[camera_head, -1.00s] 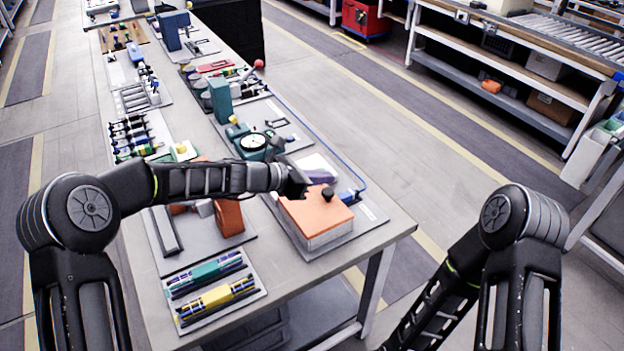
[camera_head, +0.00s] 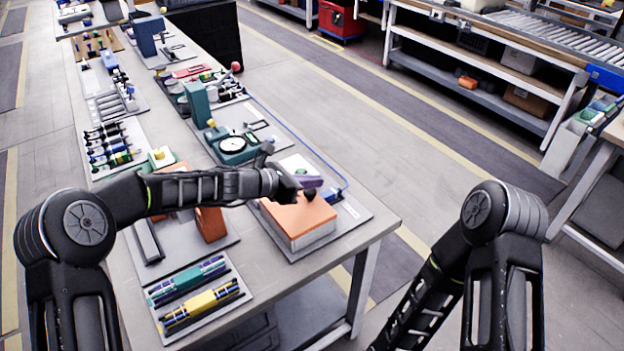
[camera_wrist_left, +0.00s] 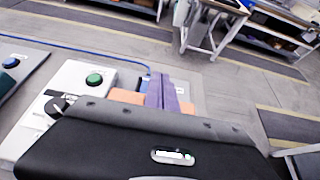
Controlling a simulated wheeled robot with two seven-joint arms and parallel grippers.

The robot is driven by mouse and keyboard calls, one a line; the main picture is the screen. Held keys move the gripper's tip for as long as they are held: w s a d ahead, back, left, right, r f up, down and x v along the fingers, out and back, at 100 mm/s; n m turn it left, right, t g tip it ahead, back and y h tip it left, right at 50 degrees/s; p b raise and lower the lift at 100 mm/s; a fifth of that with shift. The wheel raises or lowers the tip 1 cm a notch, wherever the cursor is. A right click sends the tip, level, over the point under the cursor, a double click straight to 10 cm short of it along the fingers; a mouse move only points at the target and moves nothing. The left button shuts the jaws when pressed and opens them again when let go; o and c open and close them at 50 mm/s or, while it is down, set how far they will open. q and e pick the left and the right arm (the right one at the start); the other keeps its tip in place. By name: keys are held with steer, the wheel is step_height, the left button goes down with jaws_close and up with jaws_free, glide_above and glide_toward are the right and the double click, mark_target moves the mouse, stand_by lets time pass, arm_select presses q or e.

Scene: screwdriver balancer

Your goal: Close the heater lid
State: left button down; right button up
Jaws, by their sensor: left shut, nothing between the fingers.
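The heater is a pale box with an orange top (camera_head: 298,217) and a small black knob (camera_head: 308,194), on a grey base plate. In the head view the orange top looks flat on the box. My left gripper (camera_head: 310,182) reaches in from the left, over the far edge of the orange top close behind the knob. Its purple fingers (camera_wrist_left: 166,92) are together with nothing between them. I cannot tell whether they touch the heater. In the left wrist view, orange shows beside the fingers, and the black gripper body hides the rest. My right gripper is out of view.
A white panel with a green button (camera_wrist_left: 94,79) is left of the fingers in the left wrist view. A green device with a round dial (camera_head: 232,145) stands behind the heater. A rack of coloured tools (camera_head: 198,300) lies in front. The floor to the right is clear.

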arm_select(q)
steer(key=shift+r, duration=0.15)
step_height(320, 180, up, 4)
steer(key=p, duration=0.4)
steer(key=shift+r, duration=0.2)
step_height(320, 180, up, 9)
steer(key=shift+d+r, duration=0.15)
steer(key=shift+d, duration=0.2)
steer(key=shift+w, duration=0.1)
